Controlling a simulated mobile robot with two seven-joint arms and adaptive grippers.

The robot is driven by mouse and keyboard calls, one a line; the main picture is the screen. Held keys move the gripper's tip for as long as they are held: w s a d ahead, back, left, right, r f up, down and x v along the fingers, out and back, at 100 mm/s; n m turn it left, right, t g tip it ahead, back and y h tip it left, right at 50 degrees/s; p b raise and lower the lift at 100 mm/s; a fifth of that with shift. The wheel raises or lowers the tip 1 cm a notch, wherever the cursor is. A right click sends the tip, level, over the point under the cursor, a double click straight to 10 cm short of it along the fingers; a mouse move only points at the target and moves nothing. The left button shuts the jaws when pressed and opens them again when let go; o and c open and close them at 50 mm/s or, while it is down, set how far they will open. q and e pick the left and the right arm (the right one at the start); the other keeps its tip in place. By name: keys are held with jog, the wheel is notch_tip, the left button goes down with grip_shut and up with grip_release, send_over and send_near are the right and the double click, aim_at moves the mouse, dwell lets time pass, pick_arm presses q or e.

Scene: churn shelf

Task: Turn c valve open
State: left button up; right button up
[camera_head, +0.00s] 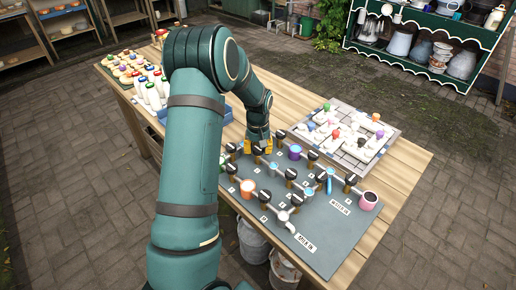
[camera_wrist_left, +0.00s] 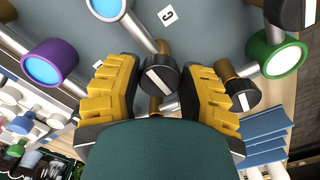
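The C label (camera_wrist_left: 167,15) is on the grey board (camera_head: 335,240), close to a black valve knob (camera_wrist_left: 158,74) with a white stripe on a brass stem. My left gripper (camera_wrist_left: 160,95) points down at the board with its yellow fingers spread, one on each side of this knob. Small gaps seem to show between knob and fingers; I cannot tell if either touches. In the head view my left gripper (camera_head: 258,146) is at the board's far edge, and the knob (camera_head: 258,151) shows just below the fingers. My right gripper is not in view.
A second black knob (camera_wrist_left: 240,91) is close beside the right-hand finger. Pipes link several cups, among them a purple one (camera_head: 295,152) and an orange one (camera_head: 248,188). A white tray of game pieces (camera_head: 345,132) lies behind the board. A blue crate with bottles stands left.

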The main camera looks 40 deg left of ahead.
pick_arm(q)
jog(key=o, duration=0.3)
jog(key=shift+o, duration=0.2)
jog(key=shift+r, duration=0.1)
notch_tip(320, 180, up, 12)
dwell(0.5)
